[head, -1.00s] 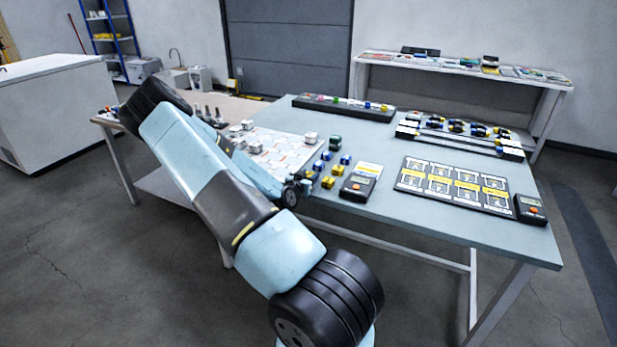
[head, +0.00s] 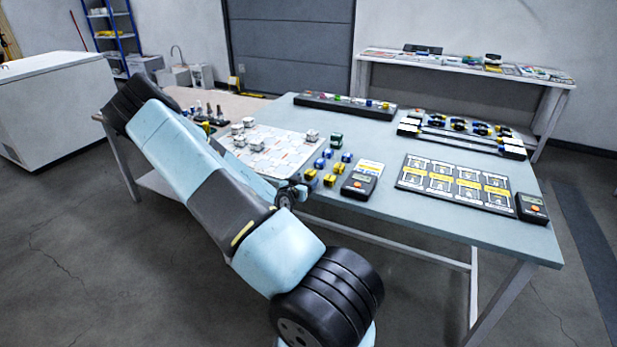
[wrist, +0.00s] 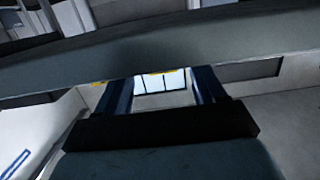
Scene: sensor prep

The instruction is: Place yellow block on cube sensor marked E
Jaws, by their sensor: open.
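Small yellow blocks (head: 311,174) stand in a loose group with blue ones on the table, right of the white mat, in the head view. White cube sensors (head: 257,144) stand on the mat, with one more (head: 312,136) near its right edge. Their letters are too small to read, so I cannot tell which is E. My gripper (wrist: 162,78) is open in the wrist view, with nothing between its fingers. In the head view my arm's dark end is near the table's front edge, left of the yellow blocks; its fingers cannot be made out.
A grey table edge (wrist: 230,42) crosses the wrist view close by. A green block (head: 335,139) stands behind the blue blocks (head: 319,163). An orange-buttoned meter (head: 359,185) and a marked black board (head: 455,185) lie to the right. Dark upright pieces (head: 210,112) stand left of the mat.

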